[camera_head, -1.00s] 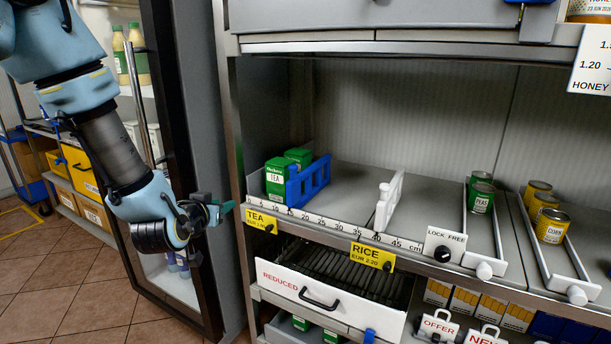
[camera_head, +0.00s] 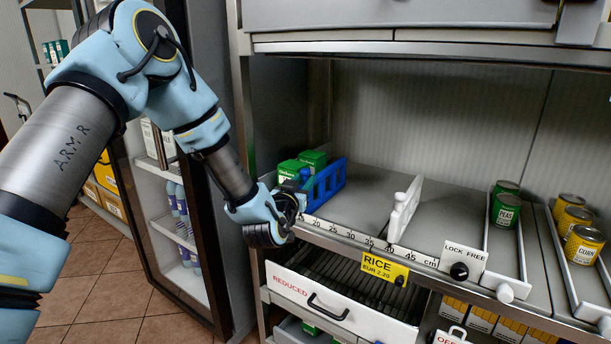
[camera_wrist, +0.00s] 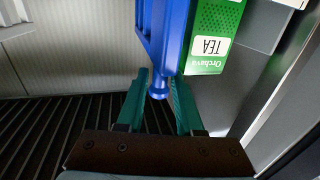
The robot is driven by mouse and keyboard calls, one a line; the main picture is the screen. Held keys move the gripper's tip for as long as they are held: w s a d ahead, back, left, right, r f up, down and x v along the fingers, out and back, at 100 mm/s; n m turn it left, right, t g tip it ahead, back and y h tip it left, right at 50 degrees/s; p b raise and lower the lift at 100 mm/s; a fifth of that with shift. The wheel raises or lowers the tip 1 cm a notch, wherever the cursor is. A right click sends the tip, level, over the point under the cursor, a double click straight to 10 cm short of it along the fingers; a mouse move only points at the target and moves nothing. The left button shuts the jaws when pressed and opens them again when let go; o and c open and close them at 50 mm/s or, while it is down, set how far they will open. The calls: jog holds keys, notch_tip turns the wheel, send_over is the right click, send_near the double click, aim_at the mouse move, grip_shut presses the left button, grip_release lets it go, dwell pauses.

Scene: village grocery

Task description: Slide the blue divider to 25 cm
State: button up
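The blue divider (camera_head: 328,183) stands upright on the shelf, right of the green tea boxes (camera_head: 292,170). My gripper (camera_head: 296,196) is at the divider's front end and hides it and the low scale numbers. The scale strip (camera_head: 348,232) shows from about 20 to 45 cm. In the wrist view, the blue divider (camera_wrist: 165,35) ends in a round knob between my green fingers (camera_wrist: 160,92). The fingers look open, with narrow gaps beside the knob. A tea box (camera_wrist: 212,38) is close right of the divider there. The LOCK FREE knob (camera_head: 459,271) is on the shelf's front edge.
A white divider (camera_head: 404,207) stands near the 40 cm area, with bare shelf between it and the blue one. Cans of peas (camera_head: 505,208) and corn (camera_head: 583,244) stand farther right. A REDUCED drawer (camera_head: 345,308) lies below. A fridge door frame (camera_head: 150,200) is at left.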

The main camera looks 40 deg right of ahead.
jog(key=shift+x, duration=0.8)
jog(key=shift+c, duration=0.3)
grip_shut()
dwell(0.6)
